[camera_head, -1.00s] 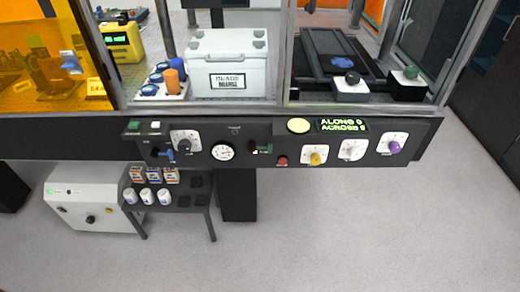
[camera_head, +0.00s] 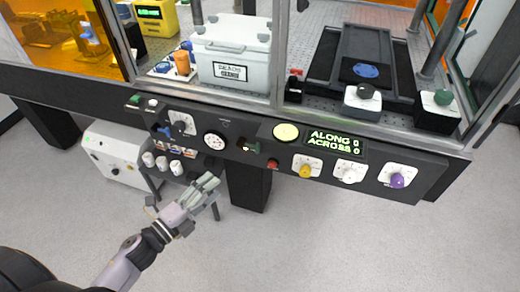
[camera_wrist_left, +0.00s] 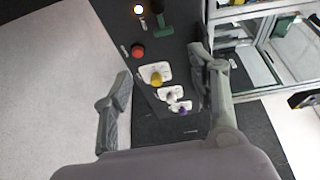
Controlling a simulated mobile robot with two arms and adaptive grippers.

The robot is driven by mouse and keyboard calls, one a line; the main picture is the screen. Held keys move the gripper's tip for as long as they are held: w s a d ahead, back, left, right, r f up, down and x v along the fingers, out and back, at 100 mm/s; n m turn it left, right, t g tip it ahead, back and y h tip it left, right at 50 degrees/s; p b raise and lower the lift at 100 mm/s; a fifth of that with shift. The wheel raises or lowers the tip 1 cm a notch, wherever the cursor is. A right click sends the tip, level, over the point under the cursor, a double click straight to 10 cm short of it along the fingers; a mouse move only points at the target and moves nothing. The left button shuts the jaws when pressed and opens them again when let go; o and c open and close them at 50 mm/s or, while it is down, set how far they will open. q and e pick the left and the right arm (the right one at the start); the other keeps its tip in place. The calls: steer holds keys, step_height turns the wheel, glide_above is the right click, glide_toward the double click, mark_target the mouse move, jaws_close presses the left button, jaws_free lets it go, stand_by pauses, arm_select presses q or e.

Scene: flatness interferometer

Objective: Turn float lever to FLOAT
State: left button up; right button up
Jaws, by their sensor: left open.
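A dark control panel (camera_head: 232,166) runs along the front of the machine. A green lever (camera_head: 251,147) sits right of the round gauge and also shows at the top of the left wrist view (camera_wrist_left: 164,24). A blue lever (camera_head: 167,131) sits near the panel's left end. The labels are too small to read, so I cannot tell which is the float lever or its setting. My left gripper (camera_head: 211,184) is open and empty, in front of and below the panel, apart from both levers. Its fingers frame the left wrist view (camera_wrist_left: 160,64). My right gripper is not in view.
Near the green lever are a gauge (camera_head: 214,141), a red button (camera_head: 272,164) and a yellow knob (camera_head: 305,170). White and purple knobs (camera_head: 397,180) lie further right. A small shelf with white jars (camera_head: 162,163) stands below the panel. The floor in front is clear.

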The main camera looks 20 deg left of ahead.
arm_select(q)
steer(key=p, duration=0.1)
glide_toward(256, 150)
steer(key=p+x, duration=0.1)
steer(key=x, duration=0.7)
steer(key=shift+w+d, duration=0.1)
steer(key=shift+w, duration=0.2)
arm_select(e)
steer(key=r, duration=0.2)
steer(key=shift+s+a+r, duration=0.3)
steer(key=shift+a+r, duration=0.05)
arm_select(q)
steer(key=shift+c, duration=0.4)
steer(key=c, duration=1.1)
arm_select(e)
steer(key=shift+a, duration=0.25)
